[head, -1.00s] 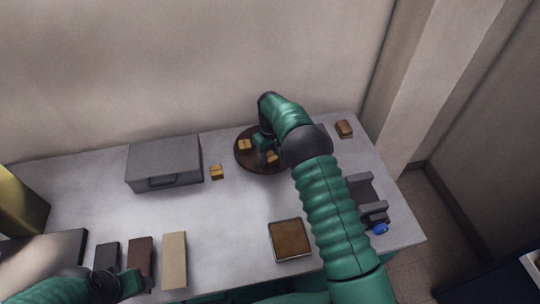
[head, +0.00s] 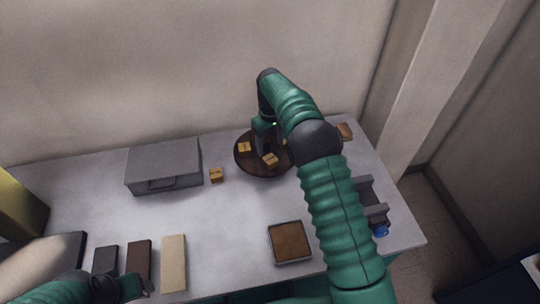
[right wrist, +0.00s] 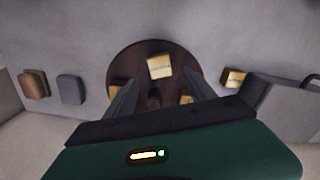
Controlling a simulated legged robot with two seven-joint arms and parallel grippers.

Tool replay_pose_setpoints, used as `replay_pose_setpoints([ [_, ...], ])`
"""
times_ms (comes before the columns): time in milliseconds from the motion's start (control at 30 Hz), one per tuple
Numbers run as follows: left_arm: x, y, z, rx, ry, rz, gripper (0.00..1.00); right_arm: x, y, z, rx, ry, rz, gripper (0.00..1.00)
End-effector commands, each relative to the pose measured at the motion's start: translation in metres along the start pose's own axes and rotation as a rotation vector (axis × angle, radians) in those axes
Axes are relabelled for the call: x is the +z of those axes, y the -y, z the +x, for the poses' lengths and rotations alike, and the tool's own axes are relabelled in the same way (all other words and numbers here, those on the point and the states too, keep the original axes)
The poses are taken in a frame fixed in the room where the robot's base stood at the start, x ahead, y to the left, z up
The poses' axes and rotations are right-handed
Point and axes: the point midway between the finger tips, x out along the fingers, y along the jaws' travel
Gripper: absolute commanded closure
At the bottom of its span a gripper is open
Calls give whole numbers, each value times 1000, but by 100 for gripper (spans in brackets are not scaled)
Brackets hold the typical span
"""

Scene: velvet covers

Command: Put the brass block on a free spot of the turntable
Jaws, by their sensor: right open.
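The turntable (head: 252,167) is a dark brown disc at the back of the table. A brass block (head: 270,159) sits on its near part and also shows in the right wrist view (right wrist: 160,67). A second similar block (head: 244,146) is on its left part. A third (right wrist: 117,92) shows partly behind a finger in the right wrist view. Another yellow block (head: 216,174) lies on the table left of the turntable. My right gripper (head: 265,148) is open and empty above the turntable. My left gripper (head: 138,286) is low at the left; its jaws are unclear.
A grey box with a handle (head: 163,165) stands left of the turntable. A square brown-filled tray (head: 290,242) is near the front edge. A grey rack (head: 374,205) is at the right, beside a blue item (head: 381,230). A brown block (head: 344,131) lies at the back right. The table's middle is clear.

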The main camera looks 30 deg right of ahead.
Motion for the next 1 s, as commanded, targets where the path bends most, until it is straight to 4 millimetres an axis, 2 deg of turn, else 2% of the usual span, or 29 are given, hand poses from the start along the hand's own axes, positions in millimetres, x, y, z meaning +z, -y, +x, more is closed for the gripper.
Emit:
replay_pose_setpoints([
  [33, 0, 0, 0, 0, 0, 0, 35, -1, 0, -11, 1, -3, 0, 37],
  [133, 0, 0, 0, 0, 0, 0, 35, -1, 0, -27, 1, -2, -1, 37],
  [333, 0, 0, 0, 0, 0, 0, 35, 6, 6, -39, 1, -9, 11, 37],
  [467, 0, 0, 0, 0, 0, 0, 35, 26, 24, -44, 5, -40, 44, 37],
  [667, 0, 0, 0, 0, 0, 0, 35, 80, 63, -44, 14, -103, 90, 37],
  [767, 0, 0, 0, 0, 0, 0, 35, 115, 84, -40, 16, -133, 106, 37],
  [1000, 0, 0, 0, 0, 0, 0, 35, 212, 129, -23, 18, -201, 130, 37],
])
